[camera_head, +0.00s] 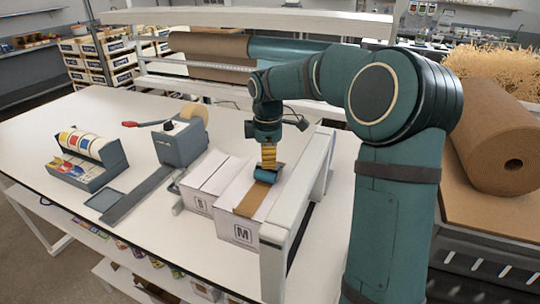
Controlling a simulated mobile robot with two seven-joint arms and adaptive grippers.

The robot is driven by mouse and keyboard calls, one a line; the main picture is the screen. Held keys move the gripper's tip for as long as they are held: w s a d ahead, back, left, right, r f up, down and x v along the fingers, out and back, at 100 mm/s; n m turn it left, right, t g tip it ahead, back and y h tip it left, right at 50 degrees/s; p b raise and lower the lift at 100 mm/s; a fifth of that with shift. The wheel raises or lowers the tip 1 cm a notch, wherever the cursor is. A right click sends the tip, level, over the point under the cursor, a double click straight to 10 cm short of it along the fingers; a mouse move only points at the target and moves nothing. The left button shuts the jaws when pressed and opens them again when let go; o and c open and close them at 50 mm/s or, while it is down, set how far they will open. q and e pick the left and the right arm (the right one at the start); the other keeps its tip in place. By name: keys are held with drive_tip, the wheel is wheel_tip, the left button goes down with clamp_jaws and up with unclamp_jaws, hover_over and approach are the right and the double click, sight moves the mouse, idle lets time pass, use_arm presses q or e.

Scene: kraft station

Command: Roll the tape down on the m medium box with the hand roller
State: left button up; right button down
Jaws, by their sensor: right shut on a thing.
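The medium box (236,230) marked M is white and stands on the white table, with a brown strip of tape (252,200) along its top. My right gripper (267,143) is above the far part of this box and is shut on the yellow handle of the hand roller (266,175). The teal drum of the roller is down at the tape, towards the far end of the strip; I cannot tell whether it presses on it. The far end of the tape is hidden behind the roller. My left gripper is not in view.
A white box (198,202) marked S stands just left of the medium box. A pale frame bar (300,185) runs close along the right side. A grey tape dispenser (180,143) and a label-roll holder (88,160) stand farther left. The table's left front is clear.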

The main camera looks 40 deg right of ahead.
drive_tip(key=shift+a, duration=0.1)
drive_tip(key=shift+s+a+f+b, duration=0.1)
drive_tip(key=shift+s+a+b, duration=0.3)
drive_tip(key=shift+a, duration=0.4)
drive_tip(key=shift+s+a, duration=0.35)
drive_tip(key=shift+a, duration=0.2)
drive_tip(key=shift+s+a, duration=0.3)
drive_tip(key=shift+a, duration=0.25)
drive_tip(key=shift+s+a+b, duration=0.15)
drive_tip(key=shift+s+a, duration=0.1)
drive_tip(key=shift+a, duration=0.25)
drive_tip(key=shift+s+a+b, duration=0.15)
drive_tip(key=shift+s+a, duration=0.1)
drive_tip(key=shift+a, duration=0.2)
drive_tip(key=shift+s+a, duration=0.3)
drive_tip(key=shift+a, duration=0.25)
drive_tip(key=shift+s+a, duration=0.25)
drive_tip(key=shift+a, duration=0.25)
drive_tip(key=shift+a, duration=0.1)
drive_tip(key=shift+s+a+b, duration=0.3)
drive_tip(key=shift+s+a, duration=0.2)
drive_tip(key=shift+a, duration=0.35)
drive_tip(key=shift+a, duration=0.15)
